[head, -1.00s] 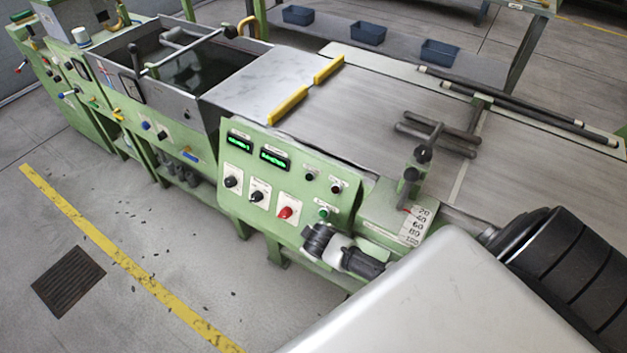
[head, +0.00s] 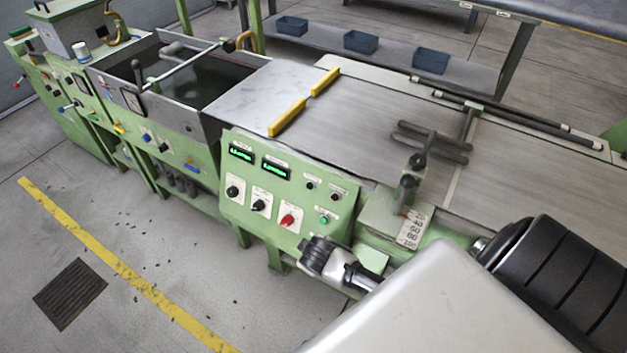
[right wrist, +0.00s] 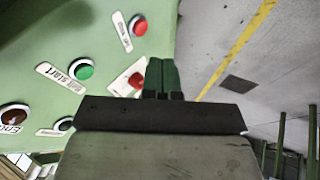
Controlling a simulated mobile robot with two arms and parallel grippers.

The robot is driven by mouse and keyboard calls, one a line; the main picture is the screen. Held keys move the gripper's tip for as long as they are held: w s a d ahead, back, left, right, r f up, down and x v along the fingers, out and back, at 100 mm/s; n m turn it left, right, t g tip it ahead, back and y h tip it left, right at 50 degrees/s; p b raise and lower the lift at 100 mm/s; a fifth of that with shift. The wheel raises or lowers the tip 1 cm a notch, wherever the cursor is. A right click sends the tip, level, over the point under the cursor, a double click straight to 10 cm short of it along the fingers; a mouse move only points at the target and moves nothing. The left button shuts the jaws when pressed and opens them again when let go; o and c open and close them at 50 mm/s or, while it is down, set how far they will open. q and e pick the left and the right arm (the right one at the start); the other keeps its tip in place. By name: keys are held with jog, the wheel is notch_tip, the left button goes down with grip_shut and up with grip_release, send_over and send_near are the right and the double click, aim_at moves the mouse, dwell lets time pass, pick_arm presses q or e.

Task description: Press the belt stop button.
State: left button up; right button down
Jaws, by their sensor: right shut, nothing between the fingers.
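The green control panel (head: 265,180) carries displays, knobs and buttons. In the right wrist view, a round red button (right wrist: 138,26) with a small label sits near the panel's edge; the label is too blurred to read surely. A green button (right wrist: 82,70) has a label that reads "start". Another red control (right wrist: 137,80) on a white plate lies beside my right gripper (right wrist: 163,80), whose fingers are shut and empty and partly cover the plate. I cannot tell whether they touch the panel. In the head view, my right wrist is just below the panel's lower right part, its fingers hidden. My left gripper is not in view.
A lever block with a number scale (head: 411,230) stands right of the panel. The conveyor belt (head: 385,130) runs behind it. An open tank (head: 190,75) is at the left.

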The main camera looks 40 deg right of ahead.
jog(key=v, duration=0.5)
jog(key=shift+a, duration=0.15)
jog(key=shift+a+r, duration=0.1)
dwell(0.5)
jog(key=s+f+g+y, duration=0.1)
jog(key=s+f, duration=0.6)
jog(key=f, duration=0.3)
jog(key=s+f+g+y, duration=0.1)
jog(key=s+f+g, duration=0.1)
jog(key=s+f, duration=0.65)
jog(key=s+a+f, duration=0.2)
jog(key=s+f, duration=0.3)
jog(key=s, duration=0.4)
jog(key=s+a+f+m+g, duration=0.1)
jog(key=s+a+f, duration=0.1)
jog(key=s+f, duration=0.3)
jog(key=s, duration=0.4)
jog(key=shift+f+y, duration=0.15)
jog(key=shift+y, duration=0.15)
